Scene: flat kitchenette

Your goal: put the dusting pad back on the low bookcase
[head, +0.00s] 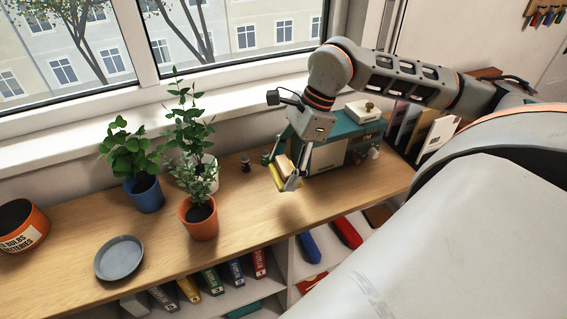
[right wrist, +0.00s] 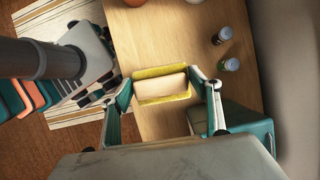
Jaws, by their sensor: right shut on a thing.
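My right gripper (head: 290,180) is shut on the dusting pad (head: 279,174), a small tan block with a yellow border. In the right wrist view the pad (right wrist: 161,89) sits between the two fingers of the gripper (right wrist: 164,84). It is held over the wooden top of the low bookcase (head: 255,222), beside a teal and grey box; it looks to be above the wood, though the exact gap is hard to tell. The bookcase top (right wrist: 165,50) shows beneath it in the right wrist view. My left gripper is not in view.
The teal and grey box (head: 328,157) stands right of the pad. Small jars (head: 245,165) stand behind it. Potted plants (head: 199,216), a grey dish (head: 119,259) and an orange tub (head: 22,226) stand to the left. The front middle of the top is clear. Books (head: 260,264) fill shelves below.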

